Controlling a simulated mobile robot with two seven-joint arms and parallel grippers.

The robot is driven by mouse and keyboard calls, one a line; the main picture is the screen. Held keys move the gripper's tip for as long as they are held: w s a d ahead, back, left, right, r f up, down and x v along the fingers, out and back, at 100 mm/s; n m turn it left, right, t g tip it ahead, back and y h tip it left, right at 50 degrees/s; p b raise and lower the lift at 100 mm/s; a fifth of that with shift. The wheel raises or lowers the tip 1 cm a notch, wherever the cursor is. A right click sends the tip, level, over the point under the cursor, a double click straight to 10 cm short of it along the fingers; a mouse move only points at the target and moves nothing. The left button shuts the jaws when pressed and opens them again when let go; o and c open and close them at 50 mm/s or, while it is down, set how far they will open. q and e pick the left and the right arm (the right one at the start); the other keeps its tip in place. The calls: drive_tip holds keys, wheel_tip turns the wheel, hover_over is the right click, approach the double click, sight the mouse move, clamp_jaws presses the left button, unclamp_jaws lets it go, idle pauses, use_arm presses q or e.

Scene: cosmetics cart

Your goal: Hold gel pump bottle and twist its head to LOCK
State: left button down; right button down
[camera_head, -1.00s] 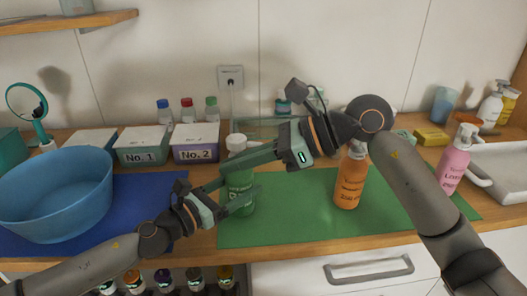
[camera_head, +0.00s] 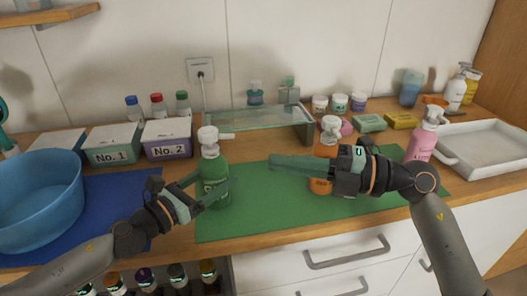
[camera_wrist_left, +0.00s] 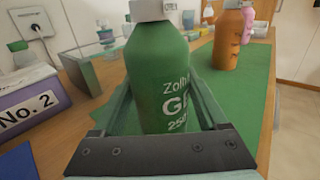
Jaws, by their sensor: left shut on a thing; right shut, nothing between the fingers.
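The green gel pump bottle (camera_head: 214,180) stands upright on the green mat (camera_head: 258,222), with a white pump head (camera_head: 209,139) whose spout points right. My left gripper (camera_head: 212,190) is shut around the bottle's body. The left wrist view shows the bottle (camera_wrist_left: 165,75) between the two fingers, with the lower edge of its white collar at the top; the rest of the head is out of that view. My right gripper (camera_head: 275,165) is shut and empty, to the right of the bottle and apart from it, its fingers pointing left.
An orange pump bottle (camera_head: 320,185) stands behind my right gripper, partly hidden. A pink pump bottle (camera_head: 420,146) is further right. A blue basin (camera_head: 40,200) is at left. Boxes No. 1 (camera_head: 113,147) and No. 2 (camera_head: 167,140) and a glass shelf (camera_head: 258,118) are behind.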

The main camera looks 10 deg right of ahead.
sight(226, 138)
drive_tip(key=shift+w+a, duration=3.7)
drive_tip(key=shift+w, duration=0.15)
drive_tip(key=shift+w+d, duration=0.25)
drive_tip(key=shift+w, duration=0.45)
